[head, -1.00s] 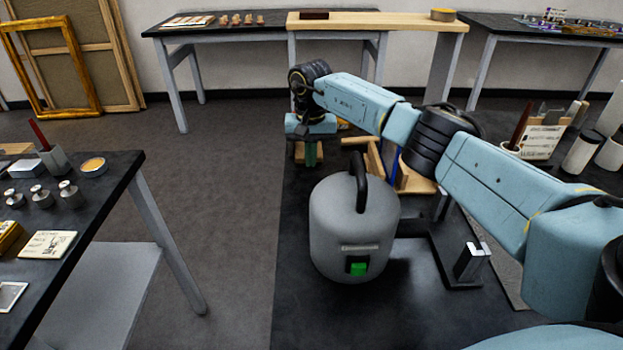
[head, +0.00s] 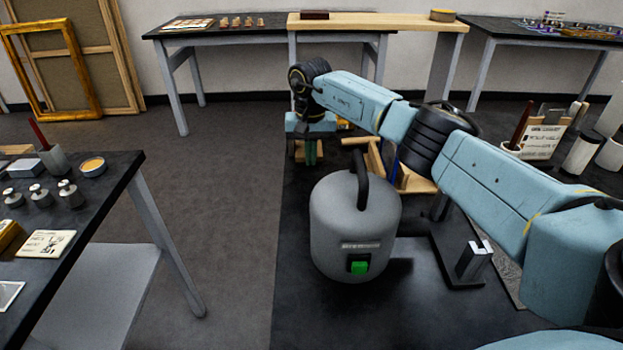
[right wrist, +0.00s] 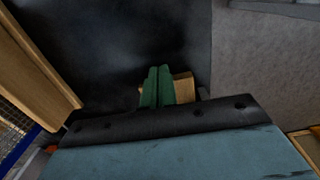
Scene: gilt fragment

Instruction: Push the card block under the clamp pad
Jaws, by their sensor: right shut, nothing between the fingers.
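My right gripper (head: 310,160) is at the far left part of the dark table, its green fingers pointing down. In the right wrist view the two green fingers (right wrist: 157,88) are pressed together and hold nothing. A tan block (right wrist: 184,88) shows just right of the fingers, partly hidden behind them; it may be the card block, and I cannot tell if they touch. Tan pieces also show around the fingers in the head view, mostly covered by the gripper. I cannot make out the clamp pad for certain. My left gripper is not in view.
A grey cylinder with a black handle (head: 352,228) stands in front of the gripper. A wooden frame (head: 378,160) lies right of the fingers, partly under my arm. A black stand (head: 462,262) is at right. Bare table surface surrounds the cylinder's front.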

